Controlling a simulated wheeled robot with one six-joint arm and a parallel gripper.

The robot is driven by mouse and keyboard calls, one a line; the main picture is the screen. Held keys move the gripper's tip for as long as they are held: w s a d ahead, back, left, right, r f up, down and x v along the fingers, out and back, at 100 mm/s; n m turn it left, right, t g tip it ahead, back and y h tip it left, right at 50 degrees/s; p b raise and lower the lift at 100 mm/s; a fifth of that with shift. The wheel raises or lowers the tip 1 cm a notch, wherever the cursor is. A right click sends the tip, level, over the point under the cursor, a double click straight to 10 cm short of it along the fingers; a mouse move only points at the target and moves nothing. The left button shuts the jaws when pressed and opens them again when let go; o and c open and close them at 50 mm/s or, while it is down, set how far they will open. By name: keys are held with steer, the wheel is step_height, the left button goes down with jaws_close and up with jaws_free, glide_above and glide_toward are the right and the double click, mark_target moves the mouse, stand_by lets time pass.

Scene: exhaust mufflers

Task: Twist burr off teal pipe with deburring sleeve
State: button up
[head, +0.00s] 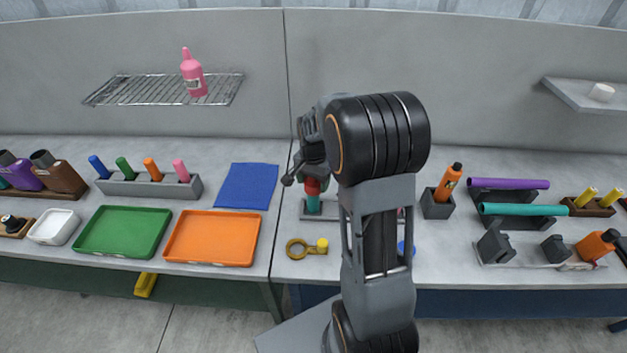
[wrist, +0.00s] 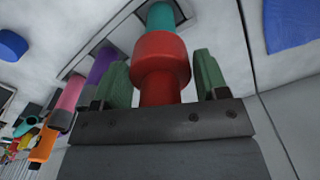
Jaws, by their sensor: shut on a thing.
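A teal pipe (head: 313,204) stands upright in a grey holder, left of my arm. A red deburring sleeve (head: 312,186) is at its top, in line with it. In the wrist view the wide collar of the red sleeve (wrist: 160,55) meets the teal pipe (wrist: 165,16); I cannot tell how far it sits over the end. My gripper (head: 312,168) is shut on the sleeve, its green pads on either side of the narrower red body in the wrist view (wrist: 161,80). The pipe's burr is hidden.
Purple (wrist: 100,68) and pink (wrist: 70,95) pieces stand beside the teal pipe. A yellow ring tool (head: 298,249) lies in front. Orange (head: 213,262) and green (head: 88,250) trays lie left. Another teal pipe (head: 525,210) lies on a rack at right. An orange bottle (head: 448,184) stands right of my arm.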

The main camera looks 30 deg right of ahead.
steer(key=shift+m, duration=0.3)
steer(key=n, duration=0.5)
steer(key=shift+n, duration=0.4)
steer(key=shift+r, duration=0.1)
steer(key=shift+r+p, duration=3.3)
steer(key=shift+r, duration=1.15)
